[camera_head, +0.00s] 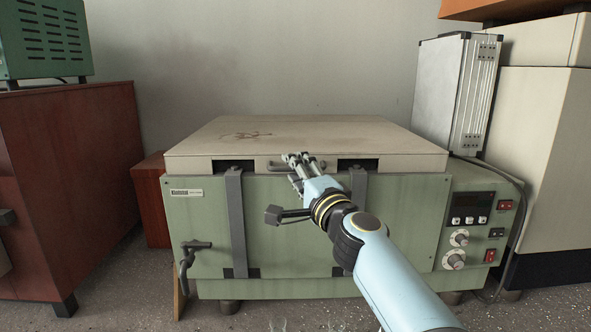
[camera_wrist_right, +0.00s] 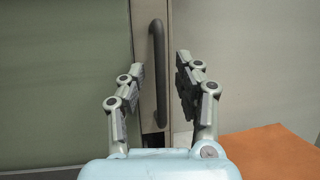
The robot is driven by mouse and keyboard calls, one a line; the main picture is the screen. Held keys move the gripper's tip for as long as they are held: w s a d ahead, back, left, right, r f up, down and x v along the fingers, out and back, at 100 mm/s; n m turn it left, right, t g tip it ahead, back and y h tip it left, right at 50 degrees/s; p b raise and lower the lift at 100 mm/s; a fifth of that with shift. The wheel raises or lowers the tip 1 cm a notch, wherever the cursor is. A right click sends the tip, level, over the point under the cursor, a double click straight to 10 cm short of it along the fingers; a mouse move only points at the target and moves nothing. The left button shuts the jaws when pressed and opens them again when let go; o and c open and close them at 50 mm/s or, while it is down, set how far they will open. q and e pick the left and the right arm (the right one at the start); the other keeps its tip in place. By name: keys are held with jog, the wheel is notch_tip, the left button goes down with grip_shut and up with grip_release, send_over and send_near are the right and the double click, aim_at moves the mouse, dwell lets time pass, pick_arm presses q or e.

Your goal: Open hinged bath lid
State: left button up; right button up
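The bath is a green box (camera_head: 300,230) with a wide beige lid (camera_head: 310,137) lying closed on top, stained brown near its back left. A dark bar handle (camera_head: 279,165) is on the lid's front edge, partly hidden behind my right gripper (camera_head: 298,160). In the right wrist view, the handle (camera_wrist_right: 157,75) lies between the two fingers of my right gripper (camera_wrist_right: 160,78). The fingers are spread, with a visible gap on each side of the bar. My left gripper is in neither view.
A control panel (camera_head: 470,222) is on the bath's right front, and a tap (camera_head: 190,255) is at its left front. A silver case (camera_head: 452,95) stands close by the lid's right back. A red-brown cabinet (camera_head: 75,185) is at the left. A bare wall is behind.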

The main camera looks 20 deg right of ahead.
jog(key=shift+w, duration=0.4)
jog(key=shift+r, duration=0.1)
grip_shut()
